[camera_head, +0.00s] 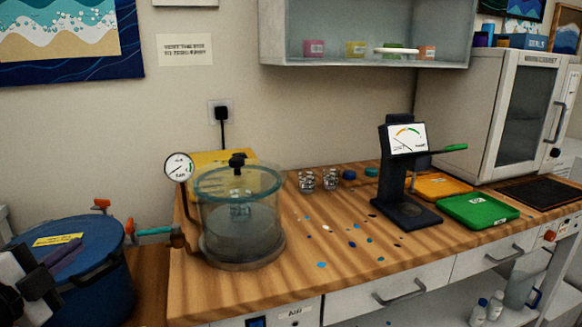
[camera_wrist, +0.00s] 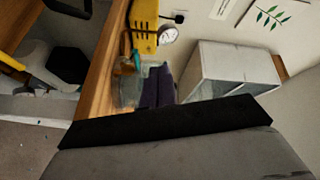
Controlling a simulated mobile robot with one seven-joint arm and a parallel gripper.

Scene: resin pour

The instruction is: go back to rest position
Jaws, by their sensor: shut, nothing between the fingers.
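My gripper (camera_head: 72,246) is at the lower left of the head view, in front of the blue lidded drum (camera_head: 95,235) and to the left of the bench. Its dark purple fingers also show in the wrist view (camera_wrist: 159,80), shut together with nothing held. The glass vacuum chamber (camera_head: 218,222) stands on the left end of the bench, its lid on. A small clear cup (camera_head: 240,210) shows inside it. In the wrist view, the chamber is partly hidden behind my fingers.
A white oven (camera_head: 470,110) stands at the right. A wall cabinet (camera_head: 365,35) hangs above. Paint spots mark the bench's clear middle.

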